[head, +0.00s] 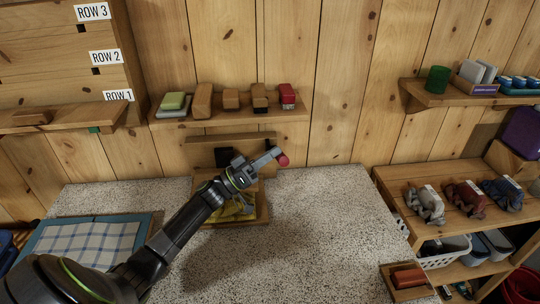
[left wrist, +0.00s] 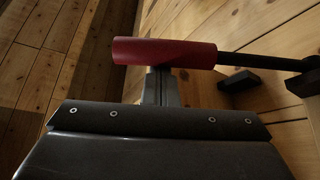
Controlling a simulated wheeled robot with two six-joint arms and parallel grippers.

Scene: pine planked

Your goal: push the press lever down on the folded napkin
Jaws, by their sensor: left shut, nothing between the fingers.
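The press stands at the back of the speckled counter, with a wooden base (head: 262,212) and a dark block on its upright back board. A yellow folded cloth (head: 238,211), apparently the napkin, lies on the base, partly hidden by my left arm. The lever's red grip (head: 283,160) shows just past my left gripper (head: 268,156), above the base. In the left wrist view the red grip (left wrist: 165,52) lies across the shut fingers (left wrist: 157,85), with the dark lever rod (left wrist: 262,58) running right. I cannot tell whether fingers and grip touch. My right gripper is out of view.
A blue-edged mat (head: 140,236) with a checked cloth lies at the counter's left. A wall shelf (head: 225,117) with several blocks and brushes hangs above the press. Wooden shelving (head: 440,218) with cloth bundles stands right.

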